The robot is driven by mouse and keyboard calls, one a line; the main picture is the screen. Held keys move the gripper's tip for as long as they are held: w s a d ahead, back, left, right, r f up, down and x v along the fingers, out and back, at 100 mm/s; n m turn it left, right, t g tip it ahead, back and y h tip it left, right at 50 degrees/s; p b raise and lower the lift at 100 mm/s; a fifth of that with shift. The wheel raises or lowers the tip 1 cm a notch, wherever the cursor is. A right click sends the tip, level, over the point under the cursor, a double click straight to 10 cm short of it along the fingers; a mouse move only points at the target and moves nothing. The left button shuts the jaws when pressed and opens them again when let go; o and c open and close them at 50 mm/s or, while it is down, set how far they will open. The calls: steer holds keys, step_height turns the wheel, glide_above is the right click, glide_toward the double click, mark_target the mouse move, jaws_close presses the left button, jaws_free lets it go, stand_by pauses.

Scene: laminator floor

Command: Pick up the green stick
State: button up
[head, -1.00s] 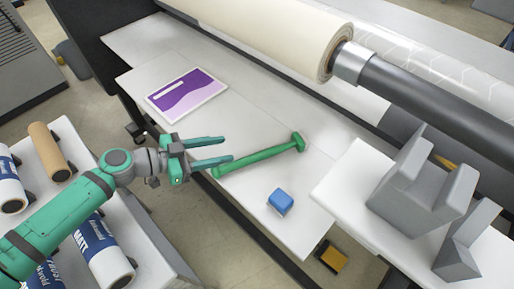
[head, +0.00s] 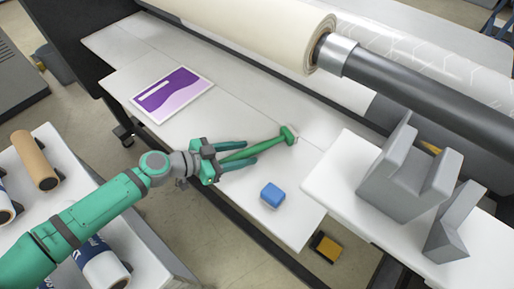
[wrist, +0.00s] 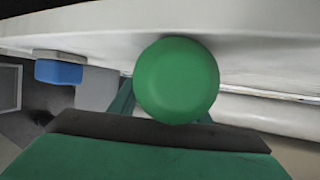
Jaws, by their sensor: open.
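The green stick (head: 262,146) lies on the white table shelf, with a wider head at its far right end. In the wrist view its round near end (wrist: 176,80) faces the camera, large and close, above the gripper's dark edge. My gripper (head: 250,152) is open, with its two green fingers pointing along the stick. In the head view the stick runs between the fingers. The stick's near end is partly hidden by the gripper. I cannot tell whether a finger touches it.
A blue block (head: 272,195) sits on the shelf right of my gripper, and also shows in the wrist view (wrist: 58,70). A purple-and-white card (head: 172,95) lies at the left. A grey slotted holder (head: 408,175) stands at right. A large cream roll (head: 255,32) spans behind.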

steer(key=shift+w+d+f, duration=0.2)
steer(key=shift+d+f, duration=0.05)
steer(key=shift+d, duration=0.2)
jaws_close()
steer(key=shift+r, duration=0.1)
